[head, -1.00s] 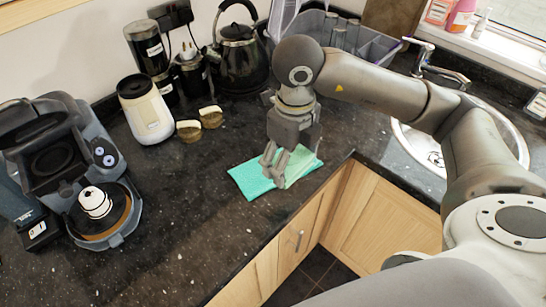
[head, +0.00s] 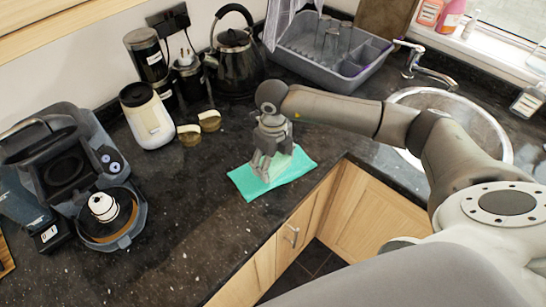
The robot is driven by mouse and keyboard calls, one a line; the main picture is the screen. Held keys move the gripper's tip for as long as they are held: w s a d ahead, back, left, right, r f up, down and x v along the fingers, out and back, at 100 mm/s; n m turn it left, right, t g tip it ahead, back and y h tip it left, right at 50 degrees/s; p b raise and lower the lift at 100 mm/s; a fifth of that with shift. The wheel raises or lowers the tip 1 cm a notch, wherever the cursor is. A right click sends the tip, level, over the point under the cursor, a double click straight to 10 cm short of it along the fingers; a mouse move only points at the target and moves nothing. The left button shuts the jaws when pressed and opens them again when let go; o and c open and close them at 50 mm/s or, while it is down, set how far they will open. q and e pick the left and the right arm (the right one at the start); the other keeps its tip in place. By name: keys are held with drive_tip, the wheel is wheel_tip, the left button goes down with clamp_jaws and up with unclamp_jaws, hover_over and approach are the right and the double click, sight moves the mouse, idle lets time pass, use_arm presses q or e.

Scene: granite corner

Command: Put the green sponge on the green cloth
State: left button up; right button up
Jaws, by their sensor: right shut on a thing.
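The green cloth (head: 248,186) lies flat on the dark counter, near its front edge at the inner corner. My right gripper (head: 267,170) comes down over the middle of the cloth, with its fingers shut. A pale green patch, which looks like the green sponge (head: 281,168), shows right at the fingers, over the cloth. The fingers hide part of it, and I cannot tell whether it touches the cloth. My left gripper is not in view.
A dish rack (head: 335,50) and sink (head: 470,120) are at right. Counter left of the cloth is clear.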

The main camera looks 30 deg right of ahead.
drive_tip(key=shift+f, duration=0.1)
drive_tip(key=shift+f+b, duration=0.5)
drive_tip(key=shift+b, duration=0.15)
drive_tip(key=o, duration=0.7)
drive_tip(key=shift+o, duration=0.7)
drive_tip(key=shift+r, duration=0.1)
